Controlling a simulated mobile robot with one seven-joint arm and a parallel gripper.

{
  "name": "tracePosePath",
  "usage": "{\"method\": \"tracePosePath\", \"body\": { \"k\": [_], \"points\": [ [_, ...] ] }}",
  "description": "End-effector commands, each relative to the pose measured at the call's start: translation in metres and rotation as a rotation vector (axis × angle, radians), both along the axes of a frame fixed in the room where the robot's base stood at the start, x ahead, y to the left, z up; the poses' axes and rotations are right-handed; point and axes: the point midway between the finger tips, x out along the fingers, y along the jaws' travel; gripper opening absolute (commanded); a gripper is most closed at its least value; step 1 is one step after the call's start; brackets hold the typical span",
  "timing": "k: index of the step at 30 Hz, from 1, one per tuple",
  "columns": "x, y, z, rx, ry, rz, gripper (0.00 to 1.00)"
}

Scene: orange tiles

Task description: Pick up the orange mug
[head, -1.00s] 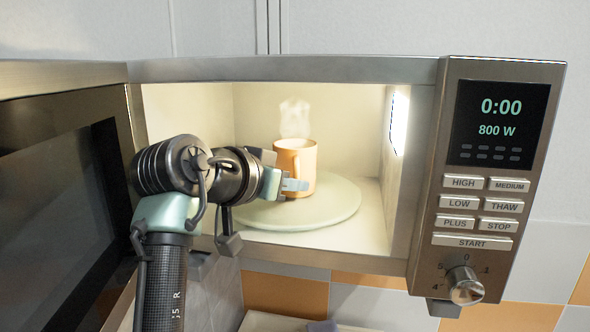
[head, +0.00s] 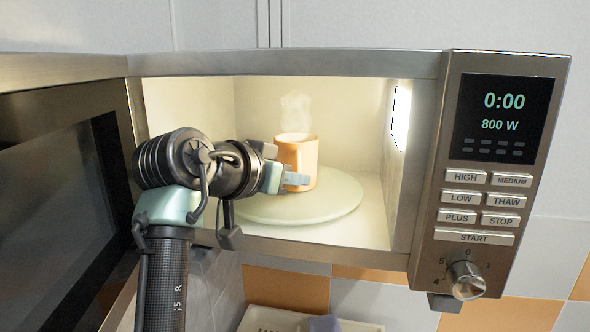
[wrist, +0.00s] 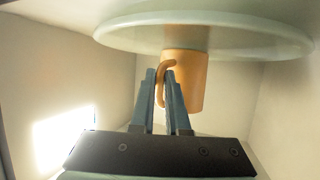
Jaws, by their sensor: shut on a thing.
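The orange mug (head: 302,158) stands upright inside the open microwave, over the pale round turntable (head: 330,208), with steam above it. I cannot tell whether its base touches the turntable. My gripper (head: 293,181) reaches in from the left to the mug's side. In the wrist view, which looks upside down, my gripper's two blue-grey fingers (wrist: 161,78) are closed around the curved handle of the mug (wrist: 189,80). Part of the handle is hidden between the fingers.
The microwave's open door (head: 60,200) stands at the left, close to my arm. The control panel (head: 490,180) with its knob is at the right. The cavity's side wall and lamp (head: 400,118) lie right of the mug, with free room between.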

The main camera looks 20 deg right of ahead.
Motion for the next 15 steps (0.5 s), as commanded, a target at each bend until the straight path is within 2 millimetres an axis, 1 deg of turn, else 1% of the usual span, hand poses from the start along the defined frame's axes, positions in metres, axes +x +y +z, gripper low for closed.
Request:
{"method": "tracePosePath", "body": {
  "k": [8,11,15],
  "points": [
    [0.000,0.000,0.011,-0.004,-0.008,0.000,0.00],
    [0.000,0.000,0.019,-0.003,-0.009,0.000,0.00],
    [0.000,0.000,0.035,-0.003,-0.010,0.000,0.00]
  ]
}}
